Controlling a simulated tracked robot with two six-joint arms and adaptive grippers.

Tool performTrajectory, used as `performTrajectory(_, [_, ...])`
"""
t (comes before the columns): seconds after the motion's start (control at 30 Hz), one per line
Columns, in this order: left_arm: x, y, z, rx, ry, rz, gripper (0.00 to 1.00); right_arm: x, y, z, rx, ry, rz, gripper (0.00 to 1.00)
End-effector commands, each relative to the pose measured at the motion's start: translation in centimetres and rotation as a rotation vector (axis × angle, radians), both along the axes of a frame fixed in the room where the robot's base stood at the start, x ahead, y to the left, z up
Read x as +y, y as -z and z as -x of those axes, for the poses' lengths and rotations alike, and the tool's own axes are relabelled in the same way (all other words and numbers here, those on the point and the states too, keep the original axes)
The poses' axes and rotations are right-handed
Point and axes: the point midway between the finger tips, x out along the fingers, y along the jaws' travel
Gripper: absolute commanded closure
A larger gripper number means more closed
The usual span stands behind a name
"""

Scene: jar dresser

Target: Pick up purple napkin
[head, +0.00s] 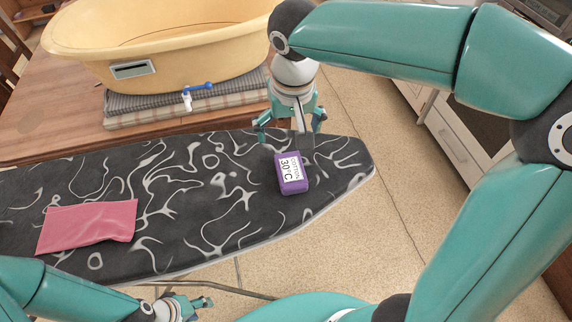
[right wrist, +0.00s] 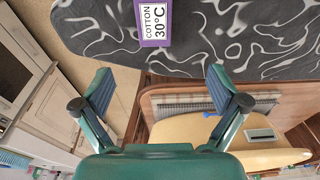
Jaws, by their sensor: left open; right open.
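The purple napkin (head: 294,186) is a small folded block with a white "COTTON 30°C" label, lying near the rounded right end of the black ironing board (head: 190,235). In the right wrist view the napkin (right wrist: 154,42) shows at the top middle, beyond my fingertips. My right gripper (head: 290,120) is open and empty, over the board's far edge just behind the napkin and apart from it. It also shows open in the right wrist view (right wrist: 160,82). My left gripper (head: 190,306) is open at the bottom edge, in front of the board and away from the napkin.
A pink cloth (head: 88,226) lies flat on the board's left part. Behind the board, a wooden table (head: 50,120) carries a yellow tub (head: 160,45) with a blue-handled tap (head: 197,88), standing on folded cloths (head: 150,112). White cabinets (head: 465,130) stand at right. Floor beside the board is clear.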

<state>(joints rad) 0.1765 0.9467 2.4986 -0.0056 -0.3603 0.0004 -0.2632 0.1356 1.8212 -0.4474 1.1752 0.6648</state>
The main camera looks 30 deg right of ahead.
Motion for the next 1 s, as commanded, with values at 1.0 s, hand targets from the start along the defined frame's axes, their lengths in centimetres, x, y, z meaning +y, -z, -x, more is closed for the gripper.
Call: performTrajectory(1.0, [0.0,-0.2,0.0,0.000,0.000,0.000,0.54,-2.2,14.6,-1.0,0.007,0.038,0.002,0.03])
